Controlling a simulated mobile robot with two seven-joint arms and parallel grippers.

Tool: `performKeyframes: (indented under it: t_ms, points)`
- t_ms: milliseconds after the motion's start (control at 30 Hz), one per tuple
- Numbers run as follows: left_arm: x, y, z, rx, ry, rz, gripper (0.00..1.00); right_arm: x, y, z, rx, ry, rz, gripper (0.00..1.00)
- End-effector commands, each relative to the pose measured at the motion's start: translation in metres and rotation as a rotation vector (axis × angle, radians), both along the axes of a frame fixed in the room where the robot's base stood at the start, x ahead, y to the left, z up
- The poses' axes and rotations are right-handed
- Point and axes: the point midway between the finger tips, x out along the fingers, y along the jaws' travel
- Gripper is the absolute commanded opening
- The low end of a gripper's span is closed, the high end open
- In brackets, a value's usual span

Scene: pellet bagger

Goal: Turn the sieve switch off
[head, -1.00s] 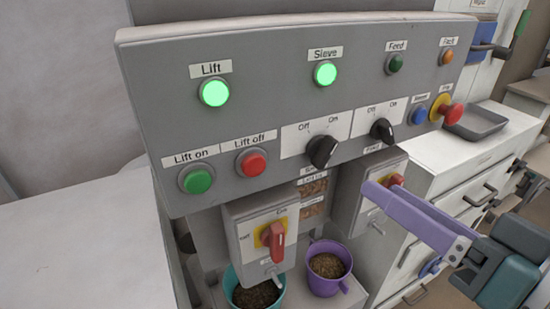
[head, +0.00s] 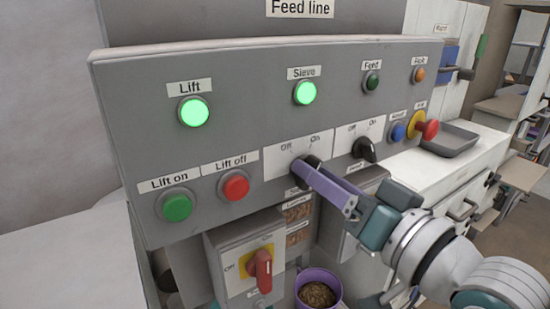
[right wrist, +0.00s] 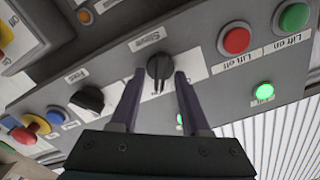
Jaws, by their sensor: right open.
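The sieve switch is a black rotary knob (head: 312,163) on a white Off/On plate (head: 276,160) in the panel's middle. The green sieve lamp (head: 305,92) above it is lit. My right gripper (head: 306,174) is at this knob and its purple fingers hide part of it. In the right wrist view the knob (right wrist: 159,66) sits between the tips of the open right gripper (right wrist: 157,76), with a gap visible on both sides. I cannot tell exactly where the knob points. My left gripper is not in view.
The feed knob (head: 364,150) is close on the right, with a blue button (head: 398,131) and a red emergency button (head: 430,129) beyond. The lift-off button (head: 236,186) is close on the left. A red-handled switch box (head: 262,270) and a purple bucket (head: 318,290) are below.

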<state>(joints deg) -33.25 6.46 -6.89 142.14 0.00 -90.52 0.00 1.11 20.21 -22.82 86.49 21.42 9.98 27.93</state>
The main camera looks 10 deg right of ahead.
Motion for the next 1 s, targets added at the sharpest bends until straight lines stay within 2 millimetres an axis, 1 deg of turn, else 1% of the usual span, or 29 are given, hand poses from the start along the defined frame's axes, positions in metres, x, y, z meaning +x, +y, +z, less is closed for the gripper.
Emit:
performKeyframes:
  t_ms: [267,667,1000]
  points:
    - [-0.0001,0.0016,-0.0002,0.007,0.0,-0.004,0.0,0.0011,0.0005,0.0001,0.0,0.0,0.0,0.45]
    - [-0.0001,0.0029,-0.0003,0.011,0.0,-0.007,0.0,0.0008,0.0003,0.0,0.0,0.0,0.0,0.0]
    - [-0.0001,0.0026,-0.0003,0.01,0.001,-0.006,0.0,0.0009,0.0003,0.0001,0.0,0.0,0.0,0.0]
